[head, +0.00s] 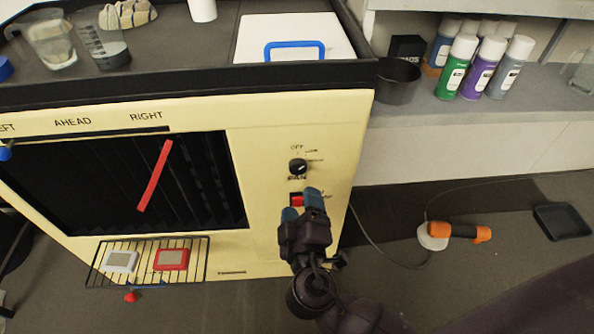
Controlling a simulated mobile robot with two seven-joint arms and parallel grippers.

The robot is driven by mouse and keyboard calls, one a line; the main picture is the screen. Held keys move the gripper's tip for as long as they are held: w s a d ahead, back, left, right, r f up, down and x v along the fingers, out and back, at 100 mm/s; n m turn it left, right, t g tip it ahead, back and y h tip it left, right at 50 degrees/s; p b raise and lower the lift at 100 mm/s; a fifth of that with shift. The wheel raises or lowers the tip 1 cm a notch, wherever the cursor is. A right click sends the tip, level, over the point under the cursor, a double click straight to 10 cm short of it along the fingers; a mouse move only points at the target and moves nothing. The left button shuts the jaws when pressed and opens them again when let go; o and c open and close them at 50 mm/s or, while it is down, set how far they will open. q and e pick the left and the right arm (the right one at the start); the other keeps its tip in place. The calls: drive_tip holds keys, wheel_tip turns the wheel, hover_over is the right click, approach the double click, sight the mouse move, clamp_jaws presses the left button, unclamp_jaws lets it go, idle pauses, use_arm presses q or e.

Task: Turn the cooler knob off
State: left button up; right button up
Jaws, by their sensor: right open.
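The cooler is a cream-coloured unit (270,120) with a dark louvred vent (95,185) on its front. Its small black knob (298,167) is on the right part of the panel, under "OFF" lettering. A red switch (297,199) is below the knob. My right gripper (302,205) has blue fingertips and is open and empty, just below the knob. Its fingers partly cover the switch. I cannot tell whether the fingertips touch the panel. My left gripper is not in view.
A white lid with a blue handle (295,45) and clear jugs (50,40) are on the cooler's top. Several spray cans (480,68) and a black cup (398,80) stand on the right shelf. A wire rack (138,248) hangs below the vent. An orange-handled tool (455,232) lies right.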

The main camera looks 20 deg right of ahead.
sight(297, 170)
drive_tip(key=x, duration=0.9)
drive_tip(key=shift+w, duration=0.15)
drive_tip(key=shift+f, duration=0.1)
drive_tip(key=shift+c, duration=0.3)
